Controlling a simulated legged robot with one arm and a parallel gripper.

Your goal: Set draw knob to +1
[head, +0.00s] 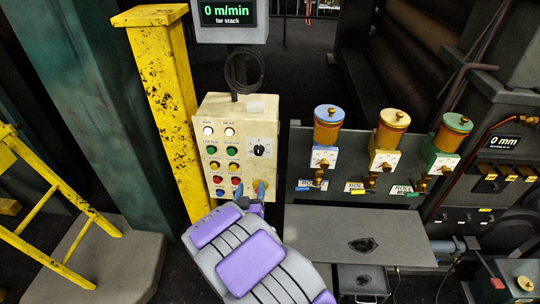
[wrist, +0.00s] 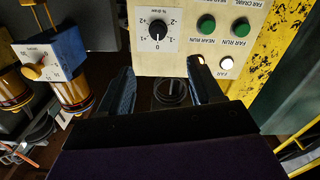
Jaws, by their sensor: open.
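The draw knob (head: 259,150) is a round black knob on a white square dial on the cream control box (head: 236,112). In the wrist view, which is upside down, the knob (wrist: 157,31) sits near the top, and its pointer seems to face the 0 mark. The plus and minus marks lie around it. My gripper (head: 262,188) is open and empty, below the knob in the head view. In the wrist view my gripper (wrist: 163,78) has its two dark fingers wide apart, and the knob lies beyond their tips, untouched.
Green, yellow and red buttons and white lamps (head: 208,131) fill the box left of the knob. A yellow post (head: 166,90) stands left of the box. Several coloured oilers (head: 328,130) stand to the right. A display (head: 228,13) above reads 0 m/min.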

